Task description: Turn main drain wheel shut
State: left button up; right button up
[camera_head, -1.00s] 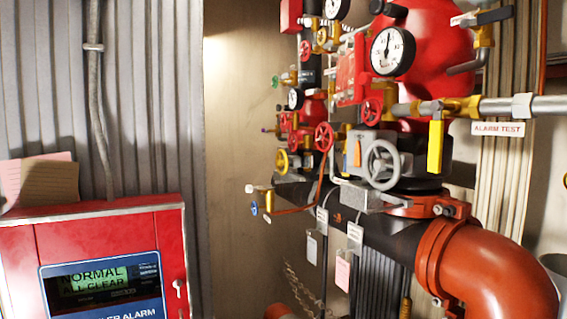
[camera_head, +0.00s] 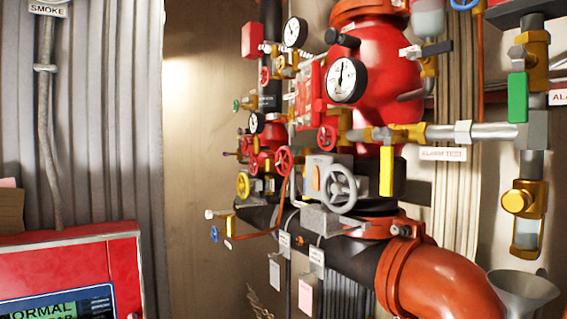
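Several handwheels show on the riser's valve assembly, and I cannot read which one is labelled main drain. The largest is a grey spoked wheel (camera_head: 338,189) on a grey box, left of the big orange-red elbow pipe (camera_head: 445,287). A red wheel (camera_head: 327,138) sits above it, and another red wheel (camera_head: 284,160) is to its left. A yellow wheel (camera_head: 243,186) and a small blue wheel (camera_head: 214,234) are further left. Neither of my grippers is in view, and nothing touches the wheels.
A red alarm panel (camera_head: 70,265) reading normal stands at lower left. Pressure gauges (camera_head: 346,80) and a yellow lever (camera_head: 387,171) crowd the valve body. At right are a green lever (camera_head: 517,97), a sight glass (camera_head: 525,215) and a grey funnel (camera_head: 523,291). Hanging tags (camera_head: 305,298) dangle below.

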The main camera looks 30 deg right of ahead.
aim_at(282, 161)
jog(key=z, duration=1)
